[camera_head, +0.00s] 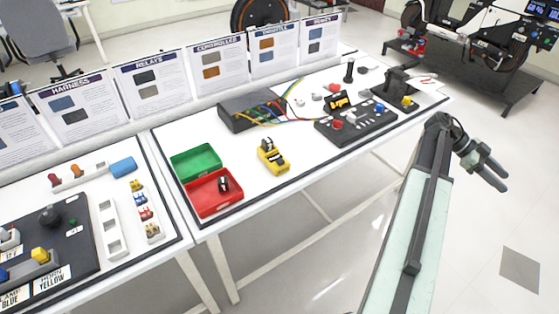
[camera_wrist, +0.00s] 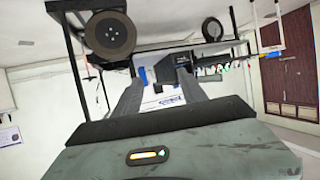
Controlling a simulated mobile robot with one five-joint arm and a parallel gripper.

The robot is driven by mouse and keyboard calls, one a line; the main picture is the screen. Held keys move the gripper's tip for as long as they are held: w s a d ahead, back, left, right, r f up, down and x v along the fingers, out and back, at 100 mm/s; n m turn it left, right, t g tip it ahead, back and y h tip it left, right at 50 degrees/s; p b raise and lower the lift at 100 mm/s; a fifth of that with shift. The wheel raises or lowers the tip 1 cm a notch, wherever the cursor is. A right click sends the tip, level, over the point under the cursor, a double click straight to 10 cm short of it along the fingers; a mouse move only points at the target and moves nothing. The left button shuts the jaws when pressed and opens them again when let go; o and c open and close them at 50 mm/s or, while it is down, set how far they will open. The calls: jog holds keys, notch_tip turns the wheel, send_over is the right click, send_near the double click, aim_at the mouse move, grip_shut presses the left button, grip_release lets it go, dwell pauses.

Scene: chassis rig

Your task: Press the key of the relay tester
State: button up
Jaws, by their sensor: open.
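A small yellow device with a dark top part (camera_head: 272,156), which looks like the relay tester, stands on the white table, right of the red and green bins. Its key is too small to tell apart. My gripper (camera_head: 495,176) is open and empty at the right, out past the table's front edge and over the floor, well apart from the yellow device.
A red bin (camera_head: 215,207) holding a dark part and a green bin (camera_head: 196,160) stand left of it. A dark box with coloured wires (camera_head: 252,110) is behind. A black control panel (camera_head: 355,126) stands to the right. Bare tabletop lies in front.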

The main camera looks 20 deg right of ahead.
grip_shut()
dwell(1.5)
